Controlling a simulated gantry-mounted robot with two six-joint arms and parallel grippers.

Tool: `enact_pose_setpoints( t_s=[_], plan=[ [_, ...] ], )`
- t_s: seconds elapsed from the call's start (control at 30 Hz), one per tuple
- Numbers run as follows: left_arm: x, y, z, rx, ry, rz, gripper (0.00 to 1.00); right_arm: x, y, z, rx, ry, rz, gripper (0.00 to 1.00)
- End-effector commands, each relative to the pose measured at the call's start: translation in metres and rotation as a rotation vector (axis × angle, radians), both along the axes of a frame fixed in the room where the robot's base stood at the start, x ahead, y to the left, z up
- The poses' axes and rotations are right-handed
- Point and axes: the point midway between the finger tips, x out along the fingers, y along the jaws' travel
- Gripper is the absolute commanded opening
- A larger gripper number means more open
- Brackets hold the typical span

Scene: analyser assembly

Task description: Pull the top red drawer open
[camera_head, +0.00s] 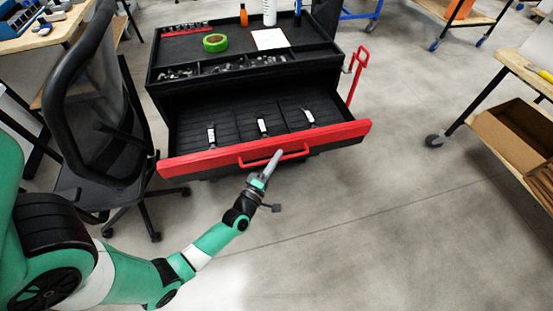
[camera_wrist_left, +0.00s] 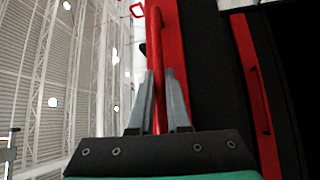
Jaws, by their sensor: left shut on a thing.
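The top red drawer (camera_head: 200,162) of the black tool cart (camera_head: 160,87) stands out from the cart, with its inside in view. Several small items with white labels lie in its black compartments. My left gripper (camera_head: 277,157) is shut on the red bar handle (camera_head: 296,155) at the middle of the drawer front. In the left wrist view the two grey fingers (camera_wrist_left: 160,95) are on either side of the red handle (camera_wrist_left: 157,45). The right gripper is in neither view.
A black office chair (camera_head: 95,115) stands left of the cart. A green tape roll (camera_head: 215,42) and bottles stand on the cart top. A workbench with a cardboard box (camera_head: 510,135) is at the right. The floor before the drawer is clear. Another red-fronted drawer (camera_wrist_left: 255,100) shows in the wrist view.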

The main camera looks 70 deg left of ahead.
Motion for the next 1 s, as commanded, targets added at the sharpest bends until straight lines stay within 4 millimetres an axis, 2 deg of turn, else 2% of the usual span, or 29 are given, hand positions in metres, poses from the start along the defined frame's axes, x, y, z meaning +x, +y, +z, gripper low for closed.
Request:
enact_pose_setpoints(
  t_s=[0.03,0.07,0.2,0.57,0.67,1.0],
  plan=[
    [0.000,0.000,0.000,0.000,0.001,0.000,0.00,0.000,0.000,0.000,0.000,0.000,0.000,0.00],
    [0.000,0.000,0.000,0.000,0.001,0.000,0.18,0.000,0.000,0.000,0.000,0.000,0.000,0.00],
    [0.000,0.000,0.000,0.000,0.001,0.000,0.44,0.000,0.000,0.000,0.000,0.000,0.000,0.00],
    [-0.003,-0.003,-0.001,0.000,0.002,-0.001,0.44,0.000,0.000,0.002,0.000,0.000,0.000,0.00],
    [-0.014,-0.011,-0.002,-0.002,0.003,-0.002,0.44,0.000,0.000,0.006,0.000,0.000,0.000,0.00],
    [-0.075,-0.057,-0.011,-0.001,0.005,-0.005,0.44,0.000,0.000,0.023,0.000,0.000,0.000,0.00]
  ],
)
